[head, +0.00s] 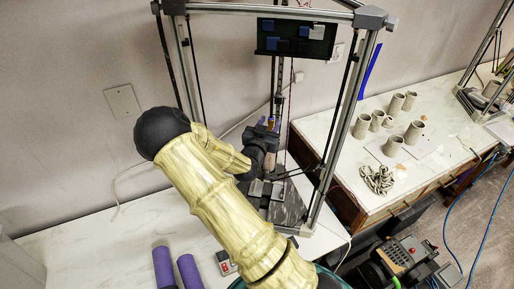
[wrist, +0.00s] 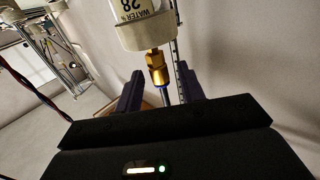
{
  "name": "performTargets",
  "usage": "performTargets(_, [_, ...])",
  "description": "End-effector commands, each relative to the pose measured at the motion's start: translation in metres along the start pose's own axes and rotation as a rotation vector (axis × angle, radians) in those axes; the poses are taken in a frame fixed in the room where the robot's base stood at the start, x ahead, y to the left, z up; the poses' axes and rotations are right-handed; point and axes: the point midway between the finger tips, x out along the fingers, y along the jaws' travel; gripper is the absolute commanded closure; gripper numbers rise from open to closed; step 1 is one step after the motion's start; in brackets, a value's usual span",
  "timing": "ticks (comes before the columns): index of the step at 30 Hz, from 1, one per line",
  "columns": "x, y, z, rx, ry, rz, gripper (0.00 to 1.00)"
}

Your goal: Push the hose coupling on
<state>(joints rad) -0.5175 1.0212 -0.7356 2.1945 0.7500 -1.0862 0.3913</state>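A brass coupling (wrist: 158,70) hangs under a white-grey cylinder (wrist: 146,34) in the wrist view. The cylinder carries a label with upside-down print reading "WATER" and "28". A thin blue-grey rod or tube (wrist: 166,96) shows just below the coupling; I cannot tell whether they touch. My gripper (wrist: 159,88) has its two purple fingers apart, one on each side of the coupling's lower end, with gaps visible beside it. In the head view my gripper (head: 268,122) is inside the tall metal frame, and my arm hides much there; I cannot make out the coupling.
The metal frame's posts (head: 346,125) stand close around my arm. Purple cylinders (head: 163,267) and a small red-and-white device (head: 226,262) lie at the front of the white table (head: 95,240). Several clay cups (head: 414,132) stand on the right-hand table (head: 345,150).

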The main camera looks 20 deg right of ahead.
Motion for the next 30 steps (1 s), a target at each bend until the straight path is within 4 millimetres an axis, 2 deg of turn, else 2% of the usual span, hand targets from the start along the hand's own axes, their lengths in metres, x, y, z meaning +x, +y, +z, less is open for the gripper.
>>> performTargets(15, [-0.104,-0.001,0.004,0.001,-0.002,-0.004,0.61])
performTargets(21, [-0.139,-0.002,0.003,0.001,-0.002,-0.004,0.61])
performTargets(25, [-0.150,-0.001,0.002,-0.001,-0.001,-0.002,0.61])
performTargets(30, [-0.153,0.000,0.001,-0.001,0.000,0.000,0.61])
